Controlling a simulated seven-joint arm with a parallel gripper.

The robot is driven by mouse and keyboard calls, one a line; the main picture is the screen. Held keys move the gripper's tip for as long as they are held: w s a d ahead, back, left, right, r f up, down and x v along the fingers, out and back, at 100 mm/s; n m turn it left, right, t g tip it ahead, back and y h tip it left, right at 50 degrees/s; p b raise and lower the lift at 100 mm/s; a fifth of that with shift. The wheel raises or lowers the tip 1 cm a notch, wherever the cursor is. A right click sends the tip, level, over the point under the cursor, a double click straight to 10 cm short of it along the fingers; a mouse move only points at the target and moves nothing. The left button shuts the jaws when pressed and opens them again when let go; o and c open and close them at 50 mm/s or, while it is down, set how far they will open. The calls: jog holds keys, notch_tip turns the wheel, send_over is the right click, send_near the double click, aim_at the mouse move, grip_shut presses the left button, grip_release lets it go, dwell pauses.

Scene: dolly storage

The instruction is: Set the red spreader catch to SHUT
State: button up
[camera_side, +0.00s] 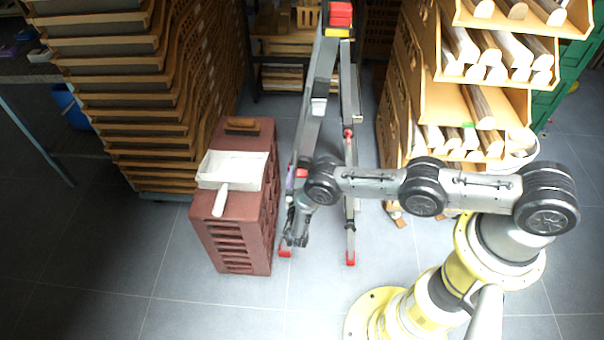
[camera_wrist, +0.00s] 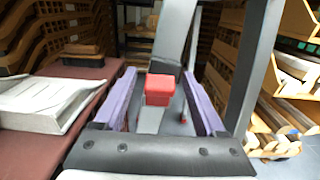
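The red spreader catch (camera_wrist: 159,90) is a small red block on a grey bar of the stepladder, centred in the wrist view. My gripper (camera_wrist: 159,76) is open, with one purple finger on each side of the block and a visible gap to both. In the side view a small red part (camera_side: 301,173) shows at the stepladder (camera_side: 318,88), close to my gripper (camera_side: 291,178), which is partly hidden there by my arm. The stepladder stands upright with its legs apart. I cannot read any SHUT marking or tell the catch's setting.
A maroon crate stack (camera_side: 235,225) stands just left of the ladder, with a white dustpan (camera_side: 232,170) and a brown brush (camera_side: 242,125) on top. Tall stacked trays (camera_side: 125,100) stand at the left. Shelves of wooden pieces (camera_side: 485,97) stand at the right. Front floor is clear at left.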

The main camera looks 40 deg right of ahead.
grip_shut()
jog(key=shift+r, duration=0.1)
jog(key=shift+w+d+r+g+y, duration=0.1)
jog(key=shift+w+d+g+y, duration=0.15)
jog(key=shift+g+y, duration=0.35)
grip_release()
